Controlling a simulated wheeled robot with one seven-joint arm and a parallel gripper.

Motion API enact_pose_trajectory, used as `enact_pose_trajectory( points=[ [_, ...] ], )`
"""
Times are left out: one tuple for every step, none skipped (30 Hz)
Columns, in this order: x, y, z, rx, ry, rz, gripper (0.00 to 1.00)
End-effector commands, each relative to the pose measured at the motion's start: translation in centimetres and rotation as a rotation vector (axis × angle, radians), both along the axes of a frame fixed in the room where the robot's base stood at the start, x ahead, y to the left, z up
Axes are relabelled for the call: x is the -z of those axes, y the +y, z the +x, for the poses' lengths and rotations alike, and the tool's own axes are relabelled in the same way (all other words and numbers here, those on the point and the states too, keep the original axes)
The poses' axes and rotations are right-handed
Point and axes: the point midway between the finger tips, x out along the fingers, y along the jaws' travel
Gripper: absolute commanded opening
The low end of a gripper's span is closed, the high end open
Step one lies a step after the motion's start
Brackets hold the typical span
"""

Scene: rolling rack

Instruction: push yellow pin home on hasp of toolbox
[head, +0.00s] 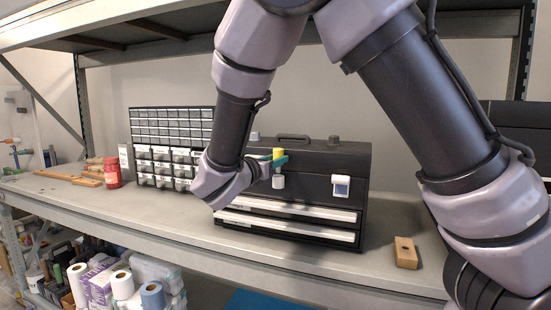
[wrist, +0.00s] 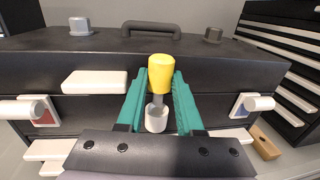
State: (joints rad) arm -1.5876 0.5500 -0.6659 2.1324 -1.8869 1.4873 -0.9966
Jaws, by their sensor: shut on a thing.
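The black toolbox (head: 335,160) stands on the shelf with its handle on top. The yellow pin (wrist: 161,72) is upright at the middle of its front. It also shows in the head view (head: 278,153). My gripper (wrist: 160,82) has its green fingers on either side of the pin and is shut on it just below the yellow head. A grey shaft runs down from the head to a white cylindrical hasp piece (wrist: 156,119), and a length of shaft shows above it. The hasp piece also shows in the head view (head: 278,182). How deep the shaft sits is hidden.
White latches with a red panel (wrist: 45,115) and a blue panel (wrist: 240,107) flank the pin. A small-parts cabinet (head: 160,123) stands left of the toolbox. A wooden block (head: 406,262) lies at right on the shelf. The shelf front is mostly clear.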

Motion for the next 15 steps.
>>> enact_pose_trajectory(
  points=[
    [0.2, 0.0, 0.0, 0.000, 0.000, -0.001, 0.00],
    [0.3, 0.0, 0.0, 0.000, 0.000, -0.001, 0.00],
    [0.4, 0.0, 0.0, 0.000, 0.001, -0.002, 0.00],
    [0.5, 0.0, 0.0, 0.000, 0.001, -0.002, 0.00],
    [0.6, 0.0, 0.0, 0.000, 0.000, -0.002, 0.00],
    [0.7, 0.0, 0.0, 0.001, 0.000, -0.002, 0.00],
    [0.8, 0.0, 0.0, 0.001, 0.000, -0.002, 0.00],
    [0.9, 0.0, 0.0, 0.001, 0.000, -0.002, 0.00],
    [1.0, 0.0, 0.0, 0.001, 0.000, -0.001, 0.00],
    [1.1, 0.0, 0.0, 0.001, 0.000, -0.001, 0.00],
    [1.2, 0.0, 0.0, 0.001, 0.000, -0.001, 0.00],
    [1.3, 0.0, 0.0, 0.001, 0.000, -0.001, 0.00],
    [1.4, -0.1, 0.0, 0.001, 0.000, -0.001, 0.00],
    [1.5, -0.1, 0.0, 0.001, 0.000, -0.001, 0.00],
    [1.6, -0.1, 0.0, 0.001, 0.000, -0.001, 0.00]
  ],
)
